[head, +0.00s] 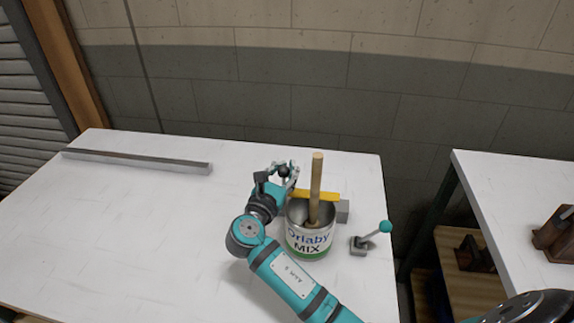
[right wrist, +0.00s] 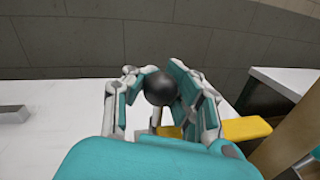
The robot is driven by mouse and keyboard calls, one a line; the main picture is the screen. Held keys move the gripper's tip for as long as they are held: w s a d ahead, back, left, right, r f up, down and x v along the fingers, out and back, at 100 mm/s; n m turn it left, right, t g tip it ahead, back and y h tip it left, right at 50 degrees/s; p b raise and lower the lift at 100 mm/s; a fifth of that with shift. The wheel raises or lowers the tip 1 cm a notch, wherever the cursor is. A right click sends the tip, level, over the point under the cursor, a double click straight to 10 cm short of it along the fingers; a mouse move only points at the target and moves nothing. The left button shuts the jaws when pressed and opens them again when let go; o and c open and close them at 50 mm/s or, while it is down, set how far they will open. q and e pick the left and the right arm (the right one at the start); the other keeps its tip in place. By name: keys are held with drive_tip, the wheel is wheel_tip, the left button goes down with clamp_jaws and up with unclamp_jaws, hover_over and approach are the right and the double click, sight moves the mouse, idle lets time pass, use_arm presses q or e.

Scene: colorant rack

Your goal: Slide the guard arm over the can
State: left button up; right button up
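The can (head: 309,243), labelled "Orlaby MIX", stands upright and open on the white table, with a wooden stick (head: 317,180) standing in it. The yellow guard arm (head: 328,196) runs along the can's far side, behind the stick, to a grey block (head: 342,211) at the right. A black knob (right wrist: 159,89) on a light stem is at the guard arm's left end. My right gripper (head: 283,171) has its fingers on both sides of this knob. In the right wrist view, the right finger is close to the knob and a small gap shows on the left. My left gripper is out of view.
A lever with a teal ball (head: 386,227) on a grey base stands right of the can. A long grey bar (head: 140,161) lies at the table's back left. The left part of the table is clear. A second white table (head: 510,190) stands at the right, beyond a gap.

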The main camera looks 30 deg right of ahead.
drive_tip(key=o, duration=0.4)
drive_tip(key=shift+s+a, duration=0.4)
drive_tip(key=shift+a, duration=0.15)
drive_tip(key=shift+o, duration=1.4)
drive_tip(key=shift+r, duration=0.1)
drive_tip(key=shift+o, duration=0.7)
drive_tip(key=shift+w+d, duration=0.2)
drive_tip(key=shift+d, duration=0.05)
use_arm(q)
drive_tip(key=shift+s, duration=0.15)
use_arm(e)
drive_tip(key=v, duration=1.2)
